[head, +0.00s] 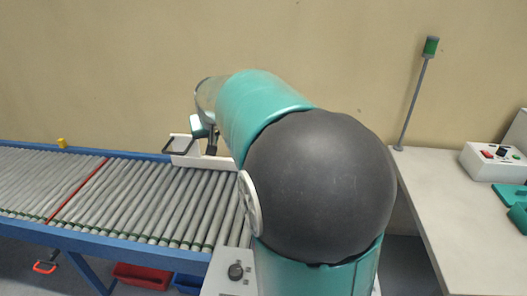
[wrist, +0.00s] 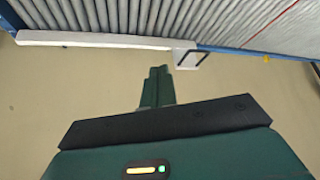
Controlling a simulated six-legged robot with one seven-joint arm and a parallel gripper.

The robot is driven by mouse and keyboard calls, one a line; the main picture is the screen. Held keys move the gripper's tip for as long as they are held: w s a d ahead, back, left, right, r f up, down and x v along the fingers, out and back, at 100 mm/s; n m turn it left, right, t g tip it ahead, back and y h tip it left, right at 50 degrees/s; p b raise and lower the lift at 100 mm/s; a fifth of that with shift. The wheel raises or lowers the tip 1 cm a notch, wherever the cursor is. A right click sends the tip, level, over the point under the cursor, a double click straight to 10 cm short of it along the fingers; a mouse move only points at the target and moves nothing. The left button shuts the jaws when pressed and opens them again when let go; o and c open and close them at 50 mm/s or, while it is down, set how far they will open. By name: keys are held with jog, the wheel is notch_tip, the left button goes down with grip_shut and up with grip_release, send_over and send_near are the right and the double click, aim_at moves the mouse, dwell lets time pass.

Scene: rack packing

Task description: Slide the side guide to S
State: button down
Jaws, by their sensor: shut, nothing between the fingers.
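The side guide looks like the white bar (head: 218,163) along the far side of the roller conveyor, with a dark square loop handle (head: 178,147) at its left end. In the wrist view the white bar (wrist: 95,39) and the loop (wrist: 190,59) also show near the top. My gripper (wrist: 158,72) is shut and empty, its green fingers pointing toward the bar, just left of the loop in that view. I see no contact with the loop. In the head view my arm hides part of the bar and most of the gripper. I cannot make out an S mark.
The roller conveyor (head: 130,205) has blue rails and a red line (head: 78,188) across it. A yellow knob (head: 62,143) sits on the far rail. Right of my arm, a pale table (head: 450,215) carries a control box (head: 492,160) and a lamp post (head: 413,100).

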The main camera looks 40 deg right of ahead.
jog(key=w+d+f+m+h, duration=0.1)
jog(key=w+d+f, duration=0.15)
jog(key=d, duration=0.45)
jog(key=w+d+f+m, duration=0.1)
jog(key=w+d+f, duration=0.1)
jog(key=d+f, duration=0.35)
jog(key=w+d+f+m+h, duration=0.1)
jog(key=w+d+f, duration=0.1)
jog(key=d, duration=0.7)
jog(key=d+f, duration=0.4)
jog(key=d, duration=0.2)
jog(key=s+d+f+m+h, duration=0.1)
jog(key=d+f, duration=0.4)
jog(key=d, duration=0.1)
jog(key=s+d+f+m+g, duration=0.1)
jog(key=d+f, duration=0.4)
jog(key=d, duration=0.1)
jog(key=shift+s+f, duration=0.1)
jog(key=shift+s, duration=0.1)
jog(key=x, duration=0.9)
jog(key=shift+d+f, duration=0.2)
jog(key=shift+f, duration=0.05)
jog(key=shift+s+a, duration=0.55)
jog(key=shift+a, duration=0.2)
jog(key=shift+s+a, duration=0.6)
jog(key=shift+a, duration=0.2)
